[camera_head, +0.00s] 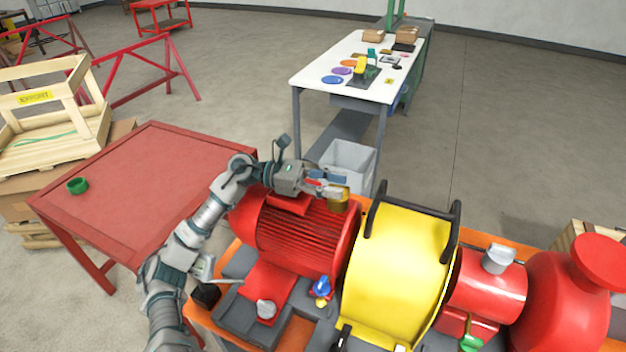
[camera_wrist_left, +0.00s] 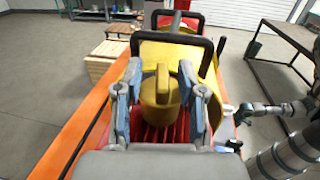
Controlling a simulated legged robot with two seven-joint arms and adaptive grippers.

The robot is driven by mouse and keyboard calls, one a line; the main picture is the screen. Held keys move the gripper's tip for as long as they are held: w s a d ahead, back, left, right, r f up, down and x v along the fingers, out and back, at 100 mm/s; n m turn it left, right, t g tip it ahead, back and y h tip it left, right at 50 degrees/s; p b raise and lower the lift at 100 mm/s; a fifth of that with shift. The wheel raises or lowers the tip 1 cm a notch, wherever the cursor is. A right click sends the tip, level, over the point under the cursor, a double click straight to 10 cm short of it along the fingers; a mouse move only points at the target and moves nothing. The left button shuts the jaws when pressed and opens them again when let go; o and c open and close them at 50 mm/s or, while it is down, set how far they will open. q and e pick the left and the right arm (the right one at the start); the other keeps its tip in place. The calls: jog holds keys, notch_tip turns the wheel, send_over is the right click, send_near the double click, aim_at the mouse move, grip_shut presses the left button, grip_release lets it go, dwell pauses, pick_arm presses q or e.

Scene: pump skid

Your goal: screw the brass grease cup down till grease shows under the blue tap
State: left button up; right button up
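The brass grease cup (camera_head: 338,199) stands upright on top of the red ribbed motor (camera_head: 305,235). In the left wrist view the cup (camera_wrist_left: 160,98) is a round yellow-brass body with a raised upright wing. My left gripper (camera_head: 328,184) is at the cup, its fingers spread on either side. In the left wrist view my left gripper (camera_wrist_left: 163,105) shows narrow gaps between fingers and cup.
A yellow guard (camera_head: 400,265) with black handles stands right of the motor, with red pump parts (camera_head: 562,305) beyond it. A red table (camera_head: 150,190) holding a green ring (camera_head: 77,186) is at left. A white workbench (camera_head: 350,75) and grey bin (camera_head: 350,160) stand behind.

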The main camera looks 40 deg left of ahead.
pick_arm(q)
jog(key=v, duration=1.1)
jog(key=shift+w+a+f, duration=0.1)
jog(key=shift+a+f, duration=0.05)
jog(key=shift+d, duration=0.2)
jog(key=shift+a, duration=0.1)
dwell(0.4)
